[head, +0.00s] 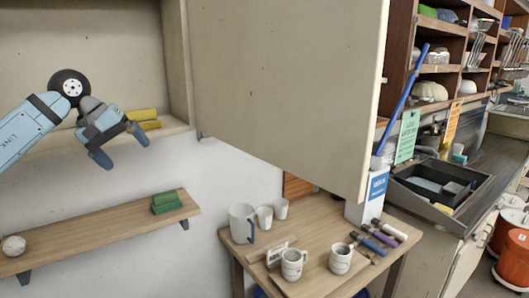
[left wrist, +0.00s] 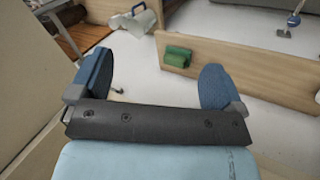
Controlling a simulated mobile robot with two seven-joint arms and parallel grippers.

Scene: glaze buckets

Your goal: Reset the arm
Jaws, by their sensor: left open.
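My left arm comes in from the left in the head view. Its gripper (head: 122,146) is open and empty, in front of the open wall cabinet (head: 90,30) and above the wooden wall shelf (head: 100,234). In the left wrist view the two blue fingers of the left gripper (left wrist: 152,84) are spread wide with nothing between them. My right gripper is in neither view.
The cabinet door (head: 280,80) hangs open right of my gripper. Yellow blocks (head: 142,119) lie in the cabinet, and a green block (head: 166,202) sits on the shelf. A table (head: 320,273) below holds a pitcher (head: 241,223), cups and several markers.

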